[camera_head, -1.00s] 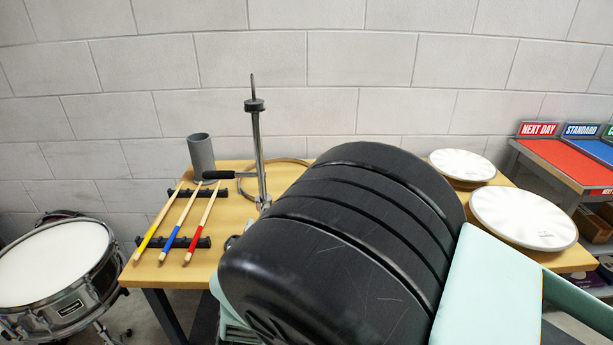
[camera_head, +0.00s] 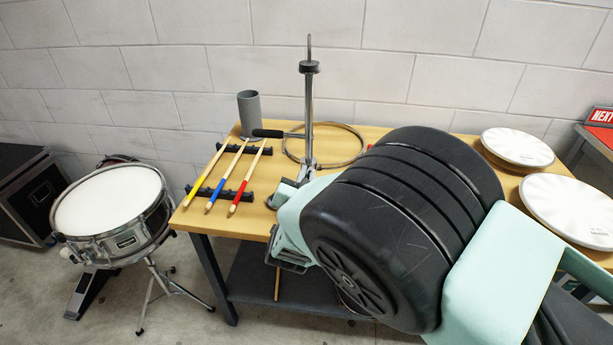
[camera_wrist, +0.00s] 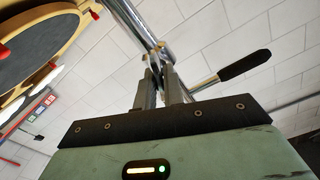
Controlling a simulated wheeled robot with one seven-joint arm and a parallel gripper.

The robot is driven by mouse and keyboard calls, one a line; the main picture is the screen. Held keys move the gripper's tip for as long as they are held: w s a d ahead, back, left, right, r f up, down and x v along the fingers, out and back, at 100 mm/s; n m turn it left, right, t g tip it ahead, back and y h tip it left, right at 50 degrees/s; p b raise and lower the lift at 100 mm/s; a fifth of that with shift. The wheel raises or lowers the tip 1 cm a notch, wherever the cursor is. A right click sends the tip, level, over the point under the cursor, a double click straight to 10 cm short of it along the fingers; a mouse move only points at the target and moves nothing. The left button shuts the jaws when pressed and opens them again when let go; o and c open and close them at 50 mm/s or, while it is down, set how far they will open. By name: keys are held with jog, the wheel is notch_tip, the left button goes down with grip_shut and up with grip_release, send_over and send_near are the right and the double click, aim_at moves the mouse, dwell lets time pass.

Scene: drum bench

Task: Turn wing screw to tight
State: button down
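A chrome stand (camera_head: 309,110) with a black collar and a black-handled side lever (camera_head: 267,133) rises at the back of the wooden table. The wrist view shows its chrome tube (camera_wrist: 135,25) and the black grip (camera_wrist: 243,66) up close. My gripper's two fingers (camera_wrist: 157,70) reach up to a small metal joint on the tube. They are close together there, with a narrow gap. The wing screw cannot be made out clearly; the fingertips cover the joint. In the head view my arm hides the fingers near the stand's foot.
Several drumsticks, including a blue one (camera_head: 227,178), lie on black racks beside a grey cup (camera_head: 249,113). A wire hoop lies behind the stand. White drumheads (camera_head: 517,147) lie at the right. A snare drum (camera_head: 110,205) stands left of the table.

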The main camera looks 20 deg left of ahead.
jog(key=shift+f+b, duration=0.15)
jog(key=shift+b, duration=0.3)
jog(key=m+b, duration=0.2)
jog(key=b, duration=0.1)
jog(key=shift+f, duration=0.2)
jog(key=m+b, duration=0.2)
jog(key=b, duration=0.2)
jog(key=m+b, duration=0.2)
jog(key=b, duration=0.1)
jog(key=shift+d+f+b, duration=0.15)
jog(key=shift+f+b, duration=0.05)
jog(key=shift+b, duration=0.2)
jog(key=m+b, duration=0.6)
jog(key=b, duration=0.4)
jog(key=m+b, duration=0.6)
jog(key=b, duration=0.4)
jog(key=m+b, duration=0.5)
jog(key=b, duration=0.5)
jog(key=shift+f+m, duration=0.4)
jog(key=m+b, duration=0.4)
jog(key=b, duration=0.2)
jog(key=shift+a+r+m+b, duration=0.15)
jog(key=shift+m+b, duration=0.5)
jog(key=shift+b, duration=0.05)
jog(key=shift+a+r+m+b, duration=0.1)
jog(key=shift+m+b, duration=0.55)
jog(key=shift+b, duration=0.05)
